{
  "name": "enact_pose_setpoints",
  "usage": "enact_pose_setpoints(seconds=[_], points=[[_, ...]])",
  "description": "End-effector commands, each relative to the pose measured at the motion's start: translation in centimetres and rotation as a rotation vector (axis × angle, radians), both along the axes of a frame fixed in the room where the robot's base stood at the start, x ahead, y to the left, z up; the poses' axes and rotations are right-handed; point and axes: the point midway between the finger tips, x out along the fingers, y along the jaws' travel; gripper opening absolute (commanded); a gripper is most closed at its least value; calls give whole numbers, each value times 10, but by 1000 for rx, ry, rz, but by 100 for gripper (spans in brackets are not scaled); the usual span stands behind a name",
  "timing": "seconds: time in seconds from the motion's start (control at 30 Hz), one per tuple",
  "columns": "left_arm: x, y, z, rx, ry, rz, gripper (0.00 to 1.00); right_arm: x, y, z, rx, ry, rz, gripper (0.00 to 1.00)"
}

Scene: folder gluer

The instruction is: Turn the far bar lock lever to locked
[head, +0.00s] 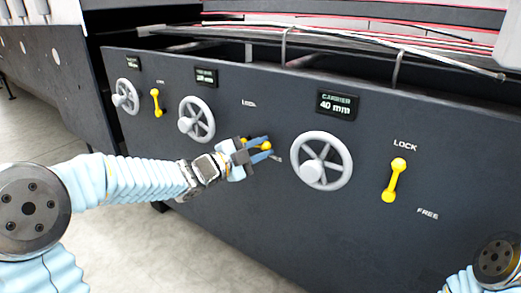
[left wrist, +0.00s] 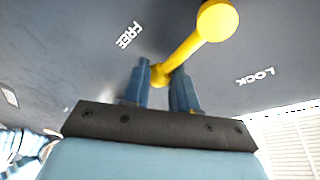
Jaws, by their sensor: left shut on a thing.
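Yellow lock levers sit on the dark machine panel (head: 240,215). In the head view my left gripper (head: 263,148) is at the middle yellow lever (head: 266,146), with its blue fingers around it and most of the lever hidden. In the left wrist view the fingers (left wrist: 161,85) are shut on one end of this lever (left wrist: 190,48); its large round end is clear of them at the upper right. FREE lettering is left of the lever and LOCK right of it. Another lever (head: 156,103) stands near upright at the far left; a third (head: 394,180) is at the right. My right gripper is out of view.
Grey handwheels stand between the levers: one at the far left (head: 125,97), one left of my gripper (head: 196,120), one to its right (head: 323,161). A display (head: 337,104) reads CARRIER 40 mm. Rails and rods run along the panel's top. The floor (head: 130,235) in front is clear.

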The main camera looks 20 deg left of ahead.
Motion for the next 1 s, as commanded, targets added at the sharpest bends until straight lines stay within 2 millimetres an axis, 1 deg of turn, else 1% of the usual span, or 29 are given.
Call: enact_pose_setpoints(seconds=[0.17, 0.47, 0.7, 1.0], points=[[1, 2, 9, -116, 42, 0, 0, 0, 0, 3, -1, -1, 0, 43], [4, 11, 25, -379, 138, 0, 0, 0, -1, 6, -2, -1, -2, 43], [7, 21, 36, -593, 216, -1, 0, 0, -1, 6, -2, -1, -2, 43], [13, 37, 46, -861, 313, 1, 0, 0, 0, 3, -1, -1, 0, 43]])
